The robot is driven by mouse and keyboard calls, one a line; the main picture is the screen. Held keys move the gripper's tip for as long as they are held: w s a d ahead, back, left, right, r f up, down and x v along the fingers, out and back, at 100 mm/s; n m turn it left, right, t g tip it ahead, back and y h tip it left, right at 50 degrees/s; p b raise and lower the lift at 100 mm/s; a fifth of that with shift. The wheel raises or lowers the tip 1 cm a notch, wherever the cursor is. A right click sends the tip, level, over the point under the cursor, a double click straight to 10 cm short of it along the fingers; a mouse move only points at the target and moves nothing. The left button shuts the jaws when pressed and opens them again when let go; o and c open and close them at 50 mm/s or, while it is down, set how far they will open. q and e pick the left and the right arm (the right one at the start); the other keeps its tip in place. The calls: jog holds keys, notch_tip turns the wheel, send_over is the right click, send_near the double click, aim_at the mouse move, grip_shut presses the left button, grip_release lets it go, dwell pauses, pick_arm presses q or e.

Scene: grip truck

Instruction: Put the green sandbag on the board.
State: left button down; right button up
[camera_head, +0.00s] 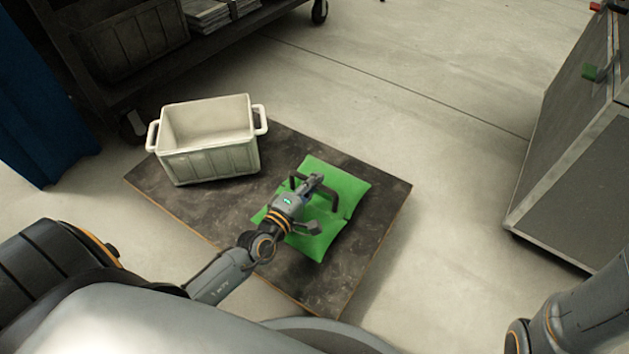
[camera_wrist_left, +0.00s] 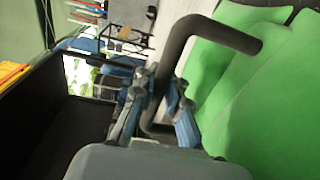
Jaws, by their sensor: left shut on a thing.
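The green sandbag (camera_head: 338,185) has two plump halves and appears over the right part of the dark board (camera_head: 222,208), which lies on the floor. My left gripper (camera_head: 307,188) is above the middle of the bag, shut on its dark handle. In the left wrist view the bent dark handle (camera_wrist_left: 178,60) runs between the fingers, with the green sandbag (camera_wrist_left: 245,90) to its right. I cannot tell if the bag touches the board. The gripper and arm hide part of the bag. My right gripper is out of view; only my right arm shows at lower right.
A white handled bin (camera_head: 210,163) stands on the board's back left part. A dark wheeled cart (camera_head: 130,45) is behind it at upper left. A grey cabinet (camera_head: 575,140) stands at right. Floor between board and cabinet is clear.

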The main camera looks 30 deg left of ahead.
pick_arm(q)
jog(key=shift+w+r, duration=0.15)
jog(key=shift+r, duration=0.15)
jog(key=c, duration=1.3)
grip_release()
jog(key=shift+f, duration=0.3)
jog(key=shift+c, duration=0.2)
